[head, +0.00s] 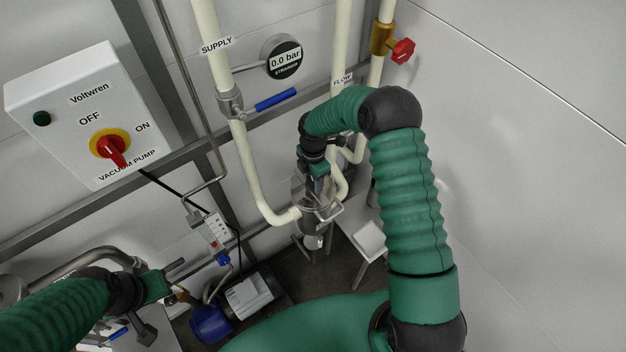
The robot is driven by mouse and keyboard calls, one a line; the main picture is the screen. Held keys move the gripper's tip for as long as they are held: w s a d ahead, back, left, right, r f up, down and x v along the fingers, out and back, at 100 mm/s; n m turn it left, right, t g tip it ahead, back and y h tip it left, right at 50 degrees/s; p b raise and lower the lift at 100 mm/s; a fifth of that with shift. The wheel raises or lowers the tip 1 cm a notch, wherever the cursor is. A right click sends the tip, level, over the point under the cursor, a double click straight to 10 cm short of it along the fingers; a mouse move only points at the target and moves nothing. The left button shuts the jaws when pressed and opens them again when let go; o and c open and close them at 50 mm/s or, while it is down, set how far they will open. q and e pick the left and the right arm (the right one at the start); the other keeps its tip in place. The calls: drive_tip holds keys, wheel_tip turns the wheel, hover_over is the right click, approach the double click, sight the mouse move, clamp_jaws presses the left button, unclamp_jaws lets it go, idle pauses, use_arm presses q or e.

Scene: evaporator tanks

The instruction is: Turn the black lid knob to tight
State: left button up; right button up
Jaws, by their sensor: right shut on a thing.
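My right gripper (318,190) reaches down over a small metal vessel (312,222) below the white pipes. It is shut at the top of this vessel, where the lid is. The black lid knob is hidden by the gripper and wrist, so its turn position cannot be read. My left gripper (180,282) is at the lower left, with its fingers apart and nothing seen between them. It is well away from the vessel.
A vacuum pump switch box (95,115) with a red and yellow knob is on the left wall. A supply valve with a blue handle (276,100), a gauge (282,57) and a red valve knob (403,51) are above. A blue pump (211,325) stands below.

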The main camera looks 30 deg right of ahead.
drive_tip(key=m, duration=0.2)
drive_tip(key=m+b, duration=0.1)
drive_tip(key=m, duration=0.1)
drive_tip(key=shift+w+m, duration=0.2)
drive_tip(key=shift+m, duration=0.1)
drive_tip(key=m+b, duration=0.1)
drive_tip(key=m, duration=0.3)
drive_tip(key=shift+r+m, duration=0.1)
drive_tip(key=shift+m, duration=0.2)
drive_tip(key=m+b, duration=0.1)
drive_tip(key=m, duration=0.3)
drive_tip(key=shift+d+m, duration=0.1)
drive_tip(key=shift+m, duration=0.2)
drive_tip(key=m, duration=0.3)
drive_tip(key=shift+m+b, duration=0.3)
drive_tip(key=shift+b, duration=0.05)
drive_tip(key=m, duration=0.3)
drive_tip(key=shift+m, duration=0.3)
drive_tip(key=m, duration=0.3)
drive_tip(key=shift+m, duration=0.3)
drive_tip(key=m, duration=0.4)
drive_tip(key=shift+m, duration=1.8)
